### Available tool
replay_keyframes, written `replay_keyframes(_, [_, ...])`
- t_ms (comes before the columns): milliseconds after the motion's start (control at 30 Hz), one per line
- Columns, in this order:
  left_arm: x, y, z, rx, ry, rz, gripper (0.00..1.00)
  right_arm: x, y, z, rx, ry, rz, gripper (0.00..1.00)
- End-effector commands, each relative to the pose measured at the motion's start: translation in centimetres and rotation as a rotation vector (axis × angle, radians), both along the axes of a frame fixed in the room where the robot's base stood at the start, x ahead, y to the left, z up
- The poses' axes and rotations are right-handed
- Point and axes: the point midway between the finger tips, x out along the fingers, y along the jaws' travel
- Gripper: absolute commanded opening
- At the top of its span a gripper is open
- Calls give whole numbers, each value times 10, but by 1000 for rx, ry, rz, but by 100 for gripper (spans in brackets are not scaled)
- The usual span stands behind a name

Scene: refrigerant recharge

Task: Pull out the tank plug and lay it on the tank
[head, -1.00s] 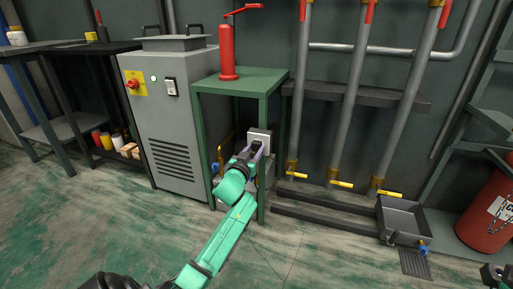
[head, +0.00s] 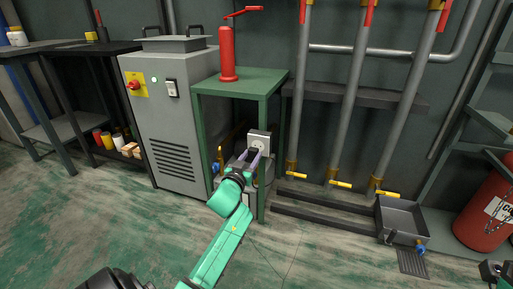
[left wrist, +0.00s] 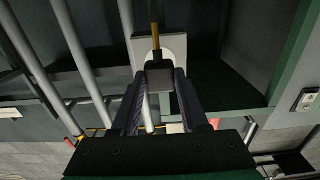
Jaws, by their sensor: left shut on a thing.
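My left gripper (head: 252,158) is under the green table, in front of a white wall socket (head: 261,139). In the left wrist view its fingers (left wrist: 160,100) are closed on both sides of a dark block-shaped plug (left wrist: 160,76) with a yellow cord (left wrist: 155,35). The socket plate (left wrist: 175,48) lies behind the plug there. The socket's face shows in the head view, and the plug appears apart from it. A grey body, apparently the tank (head: 267,172), stands under the table, partly hidden by my arm. My right gripper (head: 494,271) only peeks in at the lower right corner.
The green table (head: 256,80) carries a red extinguisher-like pump (head: 228,55); its legs flank my left arm. A grey cabinet (head: 180,130) stands left. Pipes with yellow valves (head: 341,184) and a grey tray (head: 402,218) are right. The floor in front is clear.

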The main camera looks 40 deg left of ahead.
Motion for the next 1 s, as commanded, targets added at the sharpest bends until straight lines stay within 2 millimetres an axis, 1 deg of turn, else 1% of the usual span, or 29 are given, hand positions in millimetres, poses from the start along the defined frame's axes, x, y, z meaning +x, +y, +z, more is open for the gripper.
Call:
replay_keyframes(533, [-21, -7, 1, -1, 0, 2, 0, 0, 0, 12, 0, 0, 0, 50])
replay_keyframes(867, [-23, -7, 1, 0, -1, 1, 0, 0, 0, 12, 0, 0, 0, 50])
replay_keyframes(933, [-23, -8, -3, -1, 4, 1, 0, 0, 0, 11, 0, -1, 0, 50])
replay_keyframes(967, [-24, -8, -7, -3, 9, 1, 0, 0, 0, 10, 1, -2, 0, 50])
replay_keyframes(1000, [-26, -8, -15, -7, 20, 1, 0, -1, 0, 8, 1, -5, 0, 50])
